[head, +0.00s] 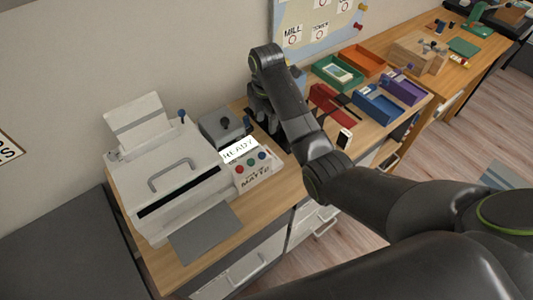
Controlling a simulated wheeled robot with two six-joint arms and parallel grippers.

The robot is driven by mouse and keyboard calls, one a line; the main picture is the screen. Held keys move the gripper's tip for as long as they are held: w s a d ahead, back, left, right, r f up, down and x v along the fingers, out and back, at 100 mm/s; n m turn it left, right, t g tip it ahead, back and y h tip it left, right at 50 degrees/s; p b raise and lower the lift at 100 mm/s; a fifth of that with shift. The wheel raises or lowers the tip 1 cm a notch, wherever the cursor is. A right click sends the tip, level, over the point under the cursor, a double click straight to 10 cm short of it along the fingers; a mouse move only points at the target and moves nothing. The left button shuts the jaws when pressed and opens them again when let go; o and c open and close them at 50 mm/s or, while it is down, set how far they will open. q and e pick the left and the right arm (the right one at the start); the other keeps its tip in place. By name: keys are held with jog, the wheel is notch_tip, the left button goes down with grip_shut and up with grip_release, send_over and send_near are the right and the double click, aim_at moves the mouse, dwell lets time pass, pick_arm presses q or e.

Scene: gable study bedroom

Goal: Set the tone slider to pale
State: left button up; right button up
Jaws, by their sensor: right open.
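A white printer-like machine (165,180) with a grey handle stands on the wooden desk at the left. Its control panel (257,178) has red, green and blue buttons and a "MATTE" label, below a lit "READY" display (240,151). I cannot clearly make out the tone slider or its setting. A grey box (221,128) with a dark knob sits behind the display. My right gripper (266,122) is open, just right of the grey box and behind the display, partly hidden by my arm. My left gripper is out of view.
A blue-topped lever (182,115) stands at the machine's back. To the right are a green tray (337,73), an orange tray (362,60), a blue tray (378,104) and a purple tray (405,87). A grey sheet (204,233) lies at the machine's front.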

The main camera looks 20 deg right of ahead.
notch_tip(320, 180, down, 14)
jog(key=shift+f, duration=0.1)
dwell(0.4)
grip_shut()
